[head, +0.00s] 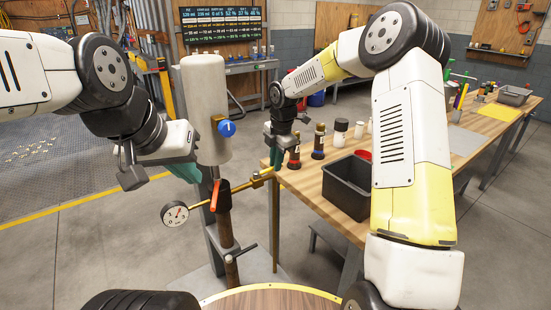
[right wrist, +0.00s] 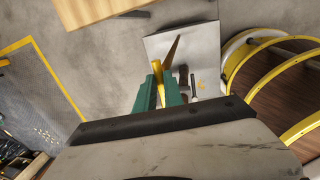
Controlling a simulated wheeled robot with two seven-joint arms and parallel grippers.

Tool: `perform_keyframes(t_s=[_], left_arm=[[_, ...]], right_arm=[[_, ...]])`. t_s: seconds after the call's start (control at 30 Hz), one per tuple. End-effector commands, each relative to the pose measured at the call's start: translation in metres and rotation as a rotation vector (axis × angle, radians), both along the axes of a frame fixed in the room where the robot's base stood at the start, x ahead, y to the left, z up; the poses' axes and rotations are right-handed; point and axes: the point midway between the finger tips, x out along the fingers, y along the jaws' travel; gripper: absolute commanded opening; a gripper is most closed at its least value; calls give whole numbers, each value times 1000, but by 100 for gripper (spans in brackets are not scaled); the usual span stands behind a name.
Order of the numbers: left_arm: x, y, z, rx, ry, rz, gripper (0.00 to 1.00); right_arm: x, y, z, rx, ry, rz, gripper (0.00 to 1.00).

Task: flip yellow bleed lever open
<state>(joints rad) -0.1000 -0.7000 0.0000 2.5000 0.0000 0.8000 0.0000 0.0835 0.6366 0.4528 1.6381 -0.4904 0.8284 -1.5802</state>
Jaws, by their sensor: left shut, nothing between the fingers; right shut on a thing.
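The yellow bleed lever (head: 262,176) is at the right end of a brass pipe on the upright stand. My right gripper (head: 275,172) reaches down to it, and its green fingers are shut around the lever. In the right wrist view the yellow lever (right wrist: 161,82) shows between the two fingertips (right wrist: 162,92). My left gripper (head: 190,172) is shut and empty, beside the white cylinder and close to the red lever (head: 214,195). The black valve body (head: 222,196) sits below the cylinder. A round gauge (head: 175,213) is at the pipe's left end.
The white cylinder (head: 205,95) with a blue knob (head: 227,128) stands above the valve. A wooden table (head: 318,178) on the right carries a black bin (head: 350,182) and several bottles. The stand's grey base plate (head: 262,262) is on the floor. Open floor lies to the left.

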Motion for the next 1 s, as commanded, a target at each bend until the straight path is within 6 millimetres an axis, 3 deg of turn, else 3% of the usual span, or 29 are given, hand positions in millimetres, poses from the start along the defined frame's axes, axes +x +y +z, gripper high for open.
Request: perform_keyframes(t_s=[0.5,0.53,0.63,1.0], left_arm=[[0,0,0,0,0,0,0],[0,0,0,0,0,0,0],[0,0,0,0,0,0,0],[0,0,0,0,0,0,0]], right_arm=[[3,1,2,2,-6,19,0],[3,1,2,2,-6,19,16],[2,1,1,1,-5,19,34],[1,0,5,0,-3,18,34]])
